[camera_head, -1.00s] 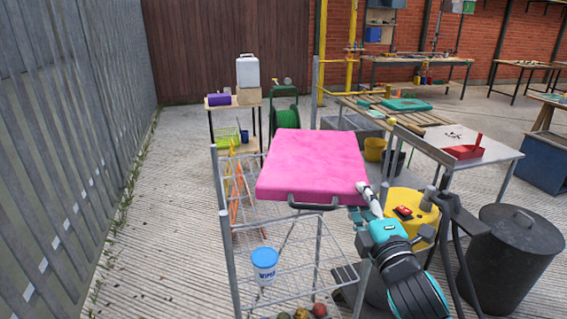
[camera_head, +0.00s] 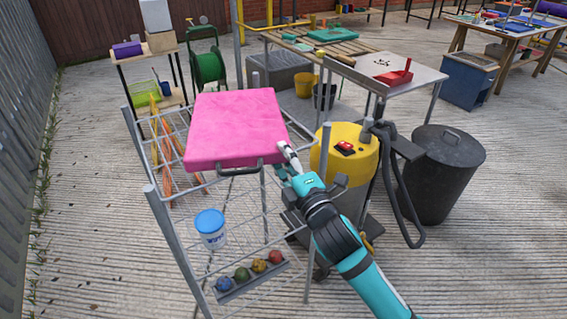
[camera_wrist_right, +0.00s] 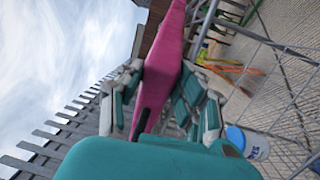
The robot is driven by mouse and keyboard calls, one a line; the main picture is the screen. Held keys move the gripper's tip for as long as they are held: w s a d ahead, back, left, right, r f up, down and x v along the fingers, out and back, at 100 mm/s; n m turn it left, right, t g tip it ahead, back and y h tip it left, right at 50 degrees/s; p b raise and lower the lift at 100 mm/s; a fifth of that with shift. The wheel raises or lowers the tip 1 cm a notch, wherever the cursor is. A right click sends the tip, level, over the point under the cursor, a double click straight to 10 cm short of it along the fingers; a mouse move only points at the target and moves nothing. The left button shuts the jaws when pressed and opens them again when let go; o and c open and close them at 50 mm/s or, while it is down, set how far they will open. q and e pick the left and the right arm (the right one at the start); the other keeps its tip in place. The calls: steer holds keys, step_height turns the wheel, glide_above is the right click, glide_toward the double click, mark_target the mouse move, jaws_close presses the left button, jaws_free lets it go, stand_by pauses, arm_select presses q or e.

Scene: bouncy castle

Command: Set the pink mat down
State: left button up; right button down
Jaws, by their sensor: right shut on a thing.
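The pink mat (camera_head: 236,126) is a thick, flat slab with a dark handle on its near edge. It is held roughly level above the wire rack cart (camera_head: 160,205) in the head view. My right gripper (camera_head: 286,160) is shut on the mat at its near right corner. In the right wrist view the mat (camera_wrist_right: 165,65) stands edge-on between the fingers (camera_wrist_right: 155,95). Whether the mat touches the cart is unclear. My left gripper is not in view.
A white tub with a blue lid (camera_head: 210,228) and several coloured balls (camera_head: 258,265) are in the cart. A yellow-topped vacuum (camera_head: 345,150) and a dark bin (camera_head: 440,172) stand to the right. Open concrete floor (camera_head: 470,260) lies at front right.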

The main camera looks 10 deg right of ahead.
steer(key=shift+f, duration=0.4)
steer(key=c, duration=1.3)
jaws_free()
steer(key=shift+f, duration=0.2)
steer(key=shift+c, duration=0.2)
steer(key=o, duration=0.5)
steer(key=shift+c, duration=0.2)
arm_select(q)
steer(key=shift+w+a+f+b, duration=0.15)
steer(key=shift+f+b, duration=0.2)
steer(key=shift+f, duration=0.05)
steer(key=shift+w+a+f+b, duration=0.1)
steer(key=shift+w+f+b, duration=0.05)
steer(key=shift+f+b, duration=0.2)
arm_select(e)
steer(key=r+v, duration=0.1)
steer(key=v, duration=1.1)
steer(key=shift+f, duration=0.4)
